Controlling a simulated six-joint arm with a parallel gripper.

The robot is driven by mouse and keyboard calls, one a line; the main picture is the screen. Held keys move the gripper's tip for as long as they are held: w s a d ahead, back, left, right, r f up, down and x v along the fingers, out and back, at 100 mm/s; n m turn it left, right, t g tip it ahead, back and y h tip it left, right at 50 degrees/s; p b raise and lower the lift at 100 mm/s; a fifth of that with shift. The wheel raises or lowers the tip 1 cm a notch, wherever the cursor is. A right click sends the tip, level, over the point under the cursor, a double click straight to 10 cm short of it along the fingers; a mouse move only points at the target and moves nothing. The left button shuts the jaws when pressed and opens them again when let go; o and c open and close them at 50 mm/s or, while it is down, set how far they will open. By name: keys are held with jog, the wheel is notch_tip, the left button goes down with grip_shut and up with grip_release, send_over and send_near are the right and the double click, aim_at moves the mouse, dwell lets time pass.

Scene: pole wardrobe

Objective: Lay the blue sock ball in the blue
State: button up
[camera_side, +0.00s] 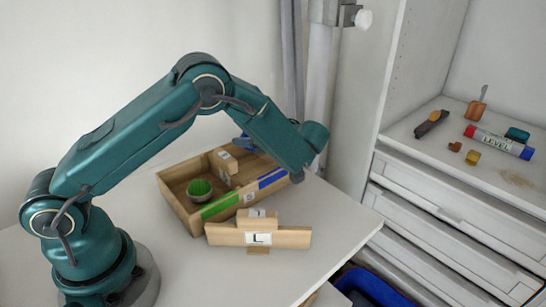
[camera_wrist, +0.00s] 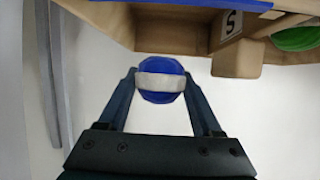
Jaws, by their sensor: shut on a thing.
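The blue sock ball (camera_wrist: 160,92), with a pale band around its middle, is between the two fingers of my gripper (camera_wrist: 160,80) in the wrist view. The gripper is shut on it. In the side view, a bit of blue shows beyond the back wall of the wooden tray, partly hidden by the tray and my arm. The blue-marked compartment is the right one, with a blue strip (camera_side: 272,178) on the tray's front wall. It looks empty in the part that shows. In the wrist view, the ball appears just outside the tray's edge, over the pale surface.
A green ball (camera_side: 199,189) sits in the left compartment, marked by a green strip (camera_side: 222,206). A wooden divider block marked S (camera_side: 227,163) stands between the compartments. A wooden piece marked L (camera_side: 262,238) lies in front of the tray. Shelves with small items stand at right.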

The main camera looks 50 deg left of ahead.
jog(key=shift+f, duration=2.05)
jog(key=shift+f, duration=0.4)
jog(key=shift+f, duration=0.2)
jog(key=o, duration=1.1)
jog(key=shift+c, duration=0.2)
jog(key=shift+r, duration=0.1)
